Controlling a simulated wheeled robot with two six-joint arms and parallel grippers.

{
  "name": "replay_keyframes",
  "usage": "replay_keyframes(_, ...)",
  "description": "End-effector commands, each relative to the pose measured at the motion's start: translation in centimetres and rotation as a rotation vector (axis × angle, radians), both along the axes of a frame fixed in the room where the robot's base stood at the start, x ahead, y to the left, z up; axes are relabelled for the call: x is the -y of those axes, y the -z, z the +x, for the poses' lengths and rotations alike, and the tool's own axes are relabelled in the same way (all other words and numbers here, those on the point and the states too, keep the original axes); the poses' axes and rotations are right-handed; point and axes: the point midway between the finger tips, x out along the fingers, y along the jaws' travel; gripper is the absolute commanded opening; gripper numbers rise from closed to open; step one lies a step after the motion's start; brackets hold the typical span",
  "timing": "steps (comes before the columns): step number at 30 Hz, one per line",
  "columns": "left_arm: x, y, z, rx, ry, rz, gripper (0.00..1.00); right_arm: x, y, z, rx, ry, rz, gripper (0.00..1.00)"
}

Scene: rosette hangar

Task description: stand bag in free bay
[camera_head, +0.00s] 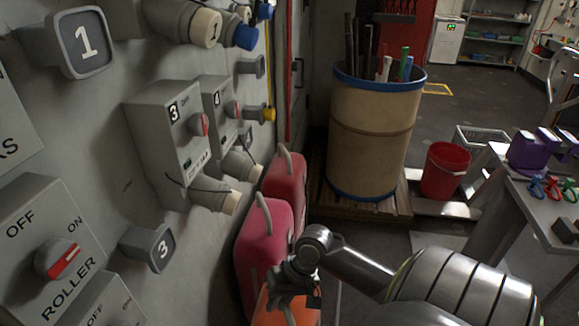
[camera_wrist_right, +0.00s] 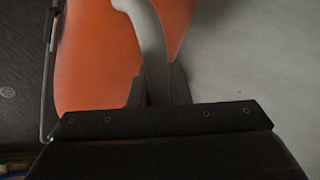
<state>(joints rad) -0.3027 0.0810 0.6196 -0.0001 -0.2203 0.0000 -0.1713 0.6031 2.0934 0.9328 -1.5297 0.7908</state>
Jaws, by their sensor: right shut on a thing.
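An orange bag (camera_head: 268,304) shows at the bottom of the head view, partly hidden behind my right gripper (camera_head: 298,282). In the right wrist view the orange bag (camera_wrist_right: 98,60) has a grey curved handle (camera_wrist_right: 150,40) that runs down to the dark gripper body. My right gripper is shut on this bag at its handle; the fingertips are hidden. A crimson bag (camera_head: 262,238) with a grey handle stands just beyond it, against the panel wall. A darker red bag (camera_head: 287,182) stands behind that one. I cannot make out the bay edges or the orange bag's base. My left gripper is out of view.
A grey wall with switch boxes (camera_head: 172,135) and protruding plugs (camera_head: 215,200) runs along the left, close above the bags. A tan drum (camera_head: 372,135) stands on a wooden pallet (camera_head: 365,207) beyond them. A red bucket (camera_head: 445,172) and a table (camera_head: 535,208) are at right.

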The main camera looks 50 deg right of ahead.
Motion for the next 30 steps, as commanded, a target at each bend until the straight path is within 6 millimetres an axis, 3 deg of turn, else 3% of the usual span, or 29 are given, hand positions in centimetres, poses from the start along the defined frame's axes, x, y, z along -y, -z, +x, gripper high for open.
replay_keyframes(1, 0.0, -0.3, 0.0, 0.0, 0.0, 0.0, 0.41, -0.9, -0.8, 1.1, 0.019, -0.007, 0.011, 0.0)
replay_keyframes(18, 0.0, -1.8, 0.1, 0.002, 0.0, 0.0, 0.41, -5.9, -1.0, 9.8, 0.018, -0.007, 0.011, 0.0)
replay_keyframes(24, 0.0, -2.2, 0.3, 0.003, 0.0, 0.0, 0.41, -7.1, -0.9, 11.9, 0.017, -0.007, 0.007, 0.0)
replay_keyframes(30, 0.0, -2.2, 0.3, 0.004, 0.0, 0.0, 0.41, -7.4, -0.6, 12.5, 0.016, -0.006, 0.005, 0.0)
